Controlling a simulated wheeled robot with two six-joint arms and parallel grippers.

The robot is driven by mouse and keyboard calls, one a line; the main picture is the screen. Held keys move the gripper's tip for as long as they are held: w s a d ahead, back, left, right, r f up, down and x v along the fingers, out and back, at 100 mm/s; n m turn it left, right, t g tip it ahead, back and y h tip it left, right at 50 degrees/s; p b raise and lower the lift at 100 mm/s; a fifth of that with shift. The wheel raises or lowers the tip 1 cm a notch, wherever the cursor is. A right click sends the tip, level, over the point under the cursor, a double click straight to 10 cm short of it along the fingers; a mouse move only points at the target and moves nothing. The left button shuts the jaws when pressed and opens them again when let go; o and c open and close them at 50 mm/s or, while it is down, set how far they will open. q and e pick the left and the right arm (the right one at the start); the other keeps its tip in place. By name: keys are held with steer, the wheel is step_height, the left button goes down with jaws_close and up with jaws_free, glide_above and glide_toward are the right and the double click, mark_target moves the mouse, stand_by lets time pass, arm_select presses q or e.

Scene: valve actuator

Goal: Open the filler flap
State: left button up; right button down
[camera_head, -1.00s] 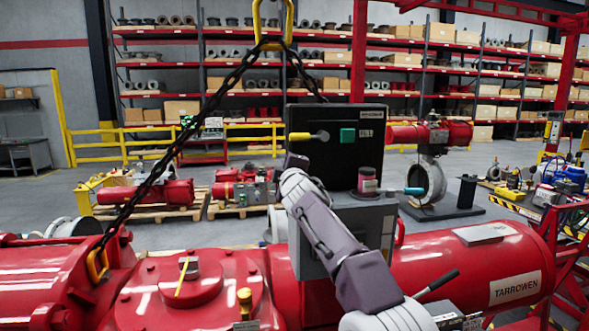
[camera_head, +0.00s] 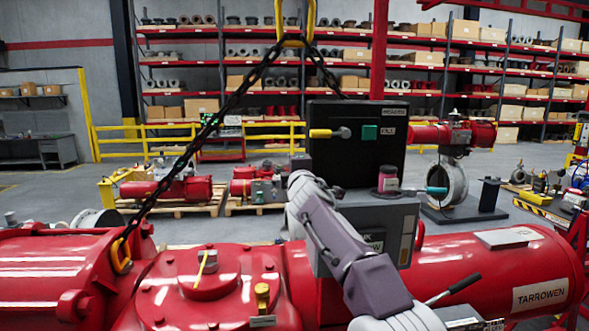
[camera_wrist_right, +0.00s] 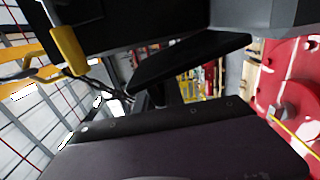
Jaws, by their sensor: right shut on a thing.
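I cannot tell which part is the filler flap. My right gripper (camera_head: 300,162) is at the box's left edge, below the lever. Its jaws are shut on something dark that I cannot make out. In the right wrist view, a dark finger-like part (camera_wrist_right: 190,62) shows beneath the dark box, with the yellow handle (camera_wrist_right: 68,50) at upper left. My left gripper is not in view.
A pink-labelled jar (camera_head: 388,178) sits on a ledge by the box, with a teal-ended part (camera_head: 436,190) to its right. A chain (camera_head: 180,165) hangs from a yellow hook on the left. The red actuator (camera_head: 450,265) fills the foreground.

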steer(key=shift+f, duration=0.25)
steer(key=c, duration=1.6)
jaws_free()
steer(key=shift+o, duration=0.6)
steer(key=shift+d+r, duration=0.15)
steer(key=shift+d, duration=0.05)
steer(key=s+b, duration=0.1)
steer(key=b, duration=0.1)
steer(key=s+b, duration=0.1)
steer(key=s, duration=0.1)
steer(key=shift+s+f+b, duration=0.3)
steer(key=shift+f+b, duration=0.05)
steer(key=s, duration=0.1)
steer(key=s+b, duration=0.1)
steer(key=s, duration=0.1)
steer(key=s+b, duration=0.1)
steer(key=s, duration=0.1)
steer(key=shift+s+d+r, duration=0.15)
steer(key=shift+s+r, duration=0.05)
steer(key=shift+r, duration=0.1)
steer(key=shift+f, duration=0.1)
